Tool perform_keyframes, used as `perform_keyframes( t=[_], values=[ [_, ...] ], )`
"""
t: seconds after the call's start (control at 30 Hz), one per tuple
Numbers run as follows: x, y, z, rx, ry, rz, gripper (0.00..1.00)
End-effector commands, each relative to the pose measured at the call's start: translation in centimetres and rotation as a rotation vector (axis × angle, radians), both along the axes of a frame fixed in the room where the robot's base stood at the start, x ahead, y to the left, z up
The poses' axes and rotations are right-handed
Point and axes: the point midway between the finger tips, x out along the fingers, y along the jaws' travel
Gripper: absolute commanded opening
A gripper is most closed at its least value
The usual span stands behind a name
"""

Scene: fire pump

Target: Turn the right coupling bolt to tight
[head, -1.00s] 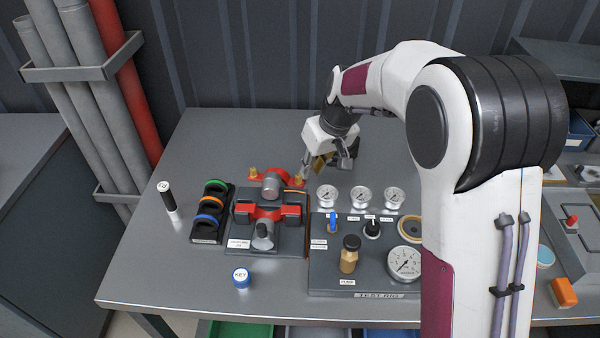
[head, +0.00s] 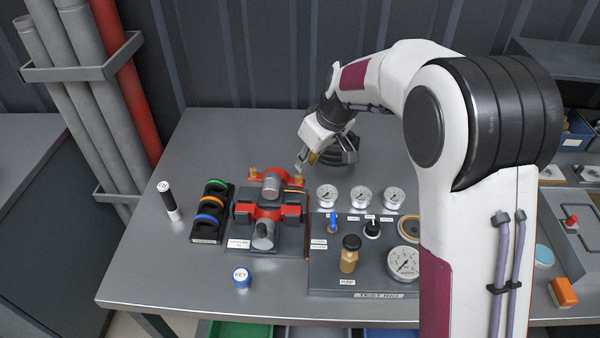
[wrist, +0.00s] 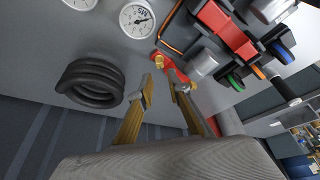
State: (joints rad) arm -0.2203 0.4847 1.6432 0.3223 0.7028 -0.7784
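The right coupling bolt (head: 299,179) is a small brass piece at the right end of the red coupling flange (head: 263,181). In the wrist view the right bolt (wrist: 159,61) lies just beyond the fingertips. The left bolt (head: 253,173) stands at the flange's other end. My gripper (head: 304,162) is just above and behind the right bolt. In the wrist view its two fingers (wrist: 162,86) are spread, with nothing between them. Contact with the bolt cannot be made out.
A black coiled hose (head: 343,151) lies right of my gripper. Gauges (head: 327,196) and the test rig panel (head: 325,280) are in front and to the right. Coloured rings (head: 209,220) stand on a rack at left. The table's back left is clear.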

Motion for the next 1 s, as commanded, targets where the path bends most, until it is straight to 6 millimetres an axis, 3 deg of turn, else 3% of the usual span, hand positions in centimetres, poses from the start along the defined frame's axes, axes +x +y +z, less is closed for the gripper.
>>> perform_keyframes(
  t=[0.6,1.0],
  values=[
    [1.6,1.6,-5.7,-0.001,0.001,0.0,0.17],
    [2.0,2.0,-6.8,0.0,0.0,-0.001,0.17]
  ],
)
